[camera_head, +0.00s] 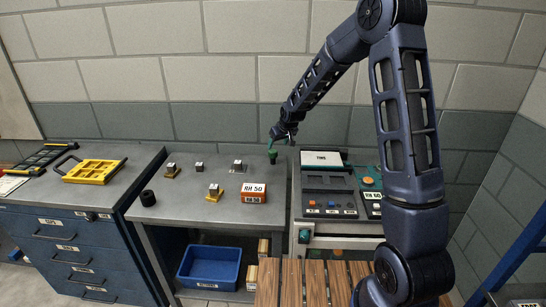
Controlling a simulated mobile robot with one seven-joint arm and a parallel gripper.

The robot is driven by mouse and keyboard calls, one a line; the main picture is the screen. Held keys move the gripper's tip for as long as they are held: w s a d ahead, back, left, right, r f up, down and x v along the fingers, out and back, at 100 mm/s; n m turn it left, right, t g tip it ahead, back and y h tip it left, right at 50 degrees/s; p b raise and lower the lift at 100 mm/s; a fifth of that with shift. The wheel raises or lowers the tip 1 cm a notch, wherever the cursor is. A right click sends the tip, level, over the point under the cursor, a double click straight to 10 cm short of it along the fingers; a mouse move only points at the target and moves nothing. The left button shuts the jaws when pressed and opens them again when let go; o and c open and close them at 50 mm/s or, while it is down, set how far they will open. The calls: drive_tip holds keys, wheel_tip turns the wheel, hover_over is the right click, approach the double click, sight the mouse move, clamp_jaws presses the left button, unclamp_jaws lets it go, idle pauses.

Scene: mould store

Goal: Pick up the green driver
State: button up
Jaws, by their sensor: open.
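A small green object (272,156), which looks like the green driver, stands on the grey metal worktop near its back right corner. It is too small to make out its full shape. My gripper (273,142) points down just above it, close to its top. The jaws are open, with nothing seen between them. I cannot tell whether the fingertips touch the green object.
The worktop (180,208) bears a box marked RH 50 (254,193), several small blocks and a black cylinder (148,198). A control panel (328,203) stands to the right. A yellow frame (94,171) lies on the left cabinet. A blue bin (209,267) sits below.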

sight(274, 152)
drive_tip(key=shift+x, duration=5.35)
drive_tip(key=c, duration=1.1)
drive_tip(key=shift+c, duration=0.2)
drive_tip(key=shift+w+r, duration=0.1)
drive_tip(key=shift+r, duration=0.05)
